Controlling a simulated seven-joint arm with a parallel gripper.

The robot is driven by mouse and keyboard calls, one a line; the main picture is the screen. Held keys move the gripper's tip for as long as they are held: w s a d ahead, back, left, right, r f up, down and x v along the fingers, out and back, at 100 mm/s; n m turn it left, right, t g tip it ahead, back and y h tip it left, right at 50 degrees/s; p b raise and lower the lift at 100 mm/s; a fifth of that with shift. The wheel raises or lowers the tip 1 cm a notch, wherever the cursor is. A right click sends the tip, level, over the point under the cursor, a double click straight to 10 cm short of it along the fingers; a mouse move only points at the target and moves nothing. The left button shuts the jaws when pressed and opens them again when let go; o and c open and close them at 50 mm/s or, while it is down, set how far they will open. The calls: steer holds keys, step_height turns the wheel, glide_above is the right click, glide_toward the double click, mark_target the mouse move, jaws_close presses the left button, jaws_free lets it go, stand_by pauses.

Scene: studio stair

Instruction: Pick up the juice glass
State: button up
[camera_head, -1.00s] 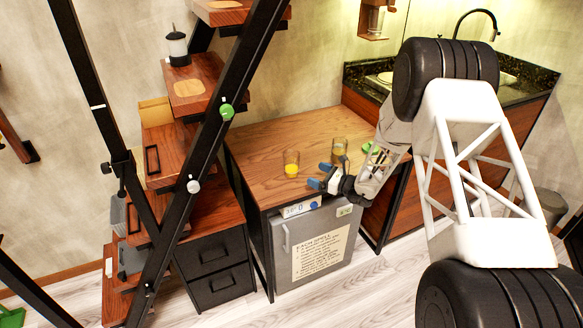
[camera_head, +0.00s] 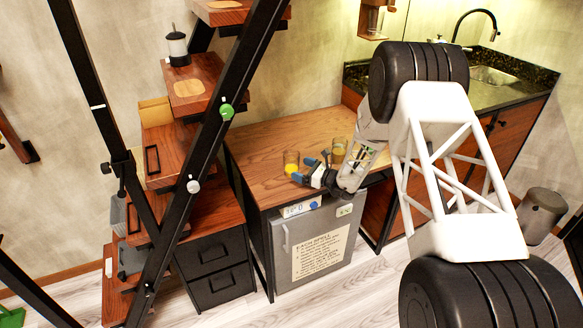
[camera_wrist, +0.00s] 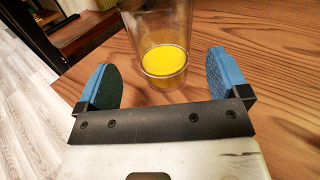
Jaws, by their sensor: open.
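The juice glass (camera_head: 291,165) is a clear tumbler with yellow-orange juice in the bottom, upright on the wooden counter (camera_head: 262,150). In the wrist view the glass (camera_wrist: 163,55) stands just ahead of my gripper (camera_wrist: 162,84), roughly centred between the two blue-padded fingers, its base near the level of the fingertips. My gripper (camera_head: 304,170) is open and empty, close to the right front of the glass in the head view.
A second glass (camera_head: 338,150) with amber content stands to the right, close behind my gripper. Below the counter is a small fridge (camera_head: 312,245). The stair's dark rail (camera_head: 205,150) rises to the left. The counter left of the glass is clear.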

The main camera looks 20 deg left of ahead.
mark_target(291, 163)
steer(key=shift+a, duration=0.2)
steer(key=shift+w+a, duration=0.2)
steer(key=shift+a, duration=0.6)
steer(key=shift+w+a, duration=0.2)
steer(key=shift+a, duration=0.6)
steer(key=shift+w+a, duration=0.2)
steer(key=shift+a, duration=0.6)
steer(key=shift+c, duration=0.4)
steer(key=c, duration=1.1)
steer(key=shift+r, duration=0.25)
